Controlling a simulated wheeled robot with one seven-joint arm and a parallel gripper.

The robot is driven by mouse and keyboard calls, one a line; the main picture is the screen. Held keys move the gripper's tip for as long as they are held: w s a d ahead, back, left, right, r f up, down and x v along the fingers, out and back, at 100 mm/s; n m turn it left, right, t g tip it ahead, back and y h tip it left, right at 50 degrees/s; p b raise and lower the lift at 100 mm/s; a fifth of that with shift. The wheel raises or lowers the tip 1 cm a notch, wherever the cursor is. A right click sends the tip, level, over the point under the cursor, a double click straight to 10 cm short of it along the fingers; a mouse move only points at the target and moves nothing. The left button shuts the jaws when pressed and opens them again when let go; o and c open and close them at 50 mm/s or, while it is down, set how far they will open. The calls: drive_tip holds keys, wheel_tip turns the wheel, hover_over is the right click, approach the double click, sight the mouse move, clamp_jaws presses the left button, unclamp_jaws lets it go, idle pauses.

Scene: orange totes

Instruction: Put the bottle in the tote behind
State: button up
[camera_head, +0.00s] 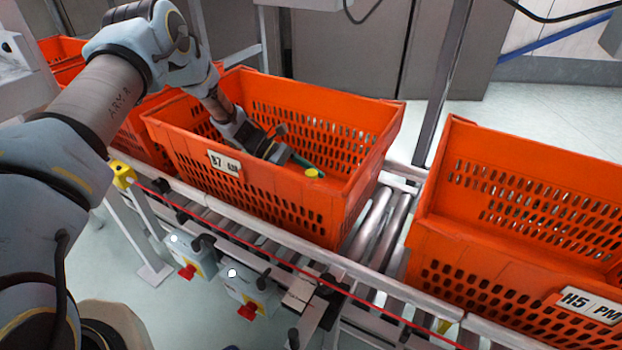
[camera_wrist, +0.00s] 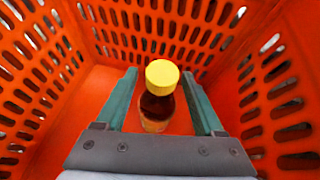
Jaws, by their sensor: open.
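The bottle has a yellow cap (camera_wrist: 162,75) and a dark brown body (camera_wrist: 157,106). It stands upright inside the middle orange tote (camera_head: 270,206), and its cap (camera_head: 313,173) also shows in the head view. My gripper (camera_wrist: 162,80) is open inside this tote, with one green finger on each side of the bottle. In the head view my gripper (camera_head: 297,160) reaches down just left of the cap; the bottle's body is hidden by the tote wall there.
Another orange tote (camera_head: 480,252), labelled H5, stands to the right on the roller conveyor (camera_head: 376,222). More orange totes (camera_head: 150,130) stand at the left, partly behind my arm. A metal post (camera_head: 445,80) rises behind the gap between the middle and right totes.

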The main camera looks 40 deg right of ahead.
drive_tip(key=b+v, duration=0.1)
drive_tip(key=v, duration=1.1)
drive_tip(key=shift+r, duration=0.15)
